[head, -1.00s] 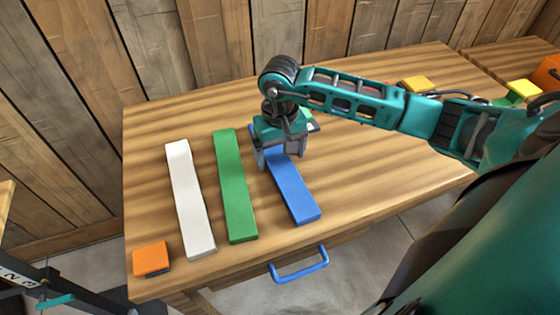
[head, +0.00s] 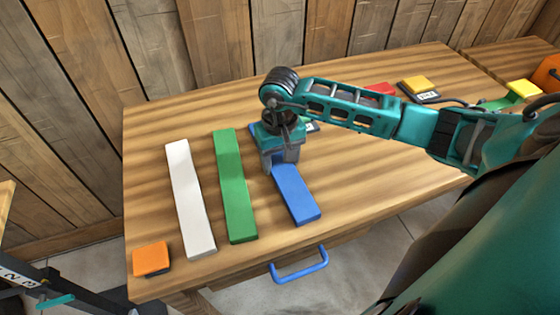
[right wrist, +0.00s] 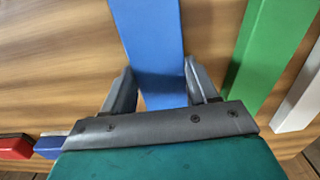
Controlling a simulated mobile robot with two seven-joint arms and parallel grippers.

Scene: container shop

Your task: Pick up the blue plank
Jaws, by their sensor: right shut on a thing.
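The blue plank (head: 298,198) lies flat on the wooden table, to the right of the green plank. My right gripper (head: 280,164) is over the plank's far half, pointing down, and hides part of it. In the right wrist view the blue plank (right wrist: 148,40) runs between the two fingers (right wrist: 157,80), one along each long side. The gripper is shut on the plank, which still looks level with the table. My left gripper is not in view.
A green plank (head: 235,190) and a white plank (head: 190,200) lie to the left. An orange block (head: 151,258) sits at the front left corner. Red (head: 380,88) and yellow (head: 416,84) pieces lie at the back right. A blue drawer handle (head: 300,268) juts from the front.

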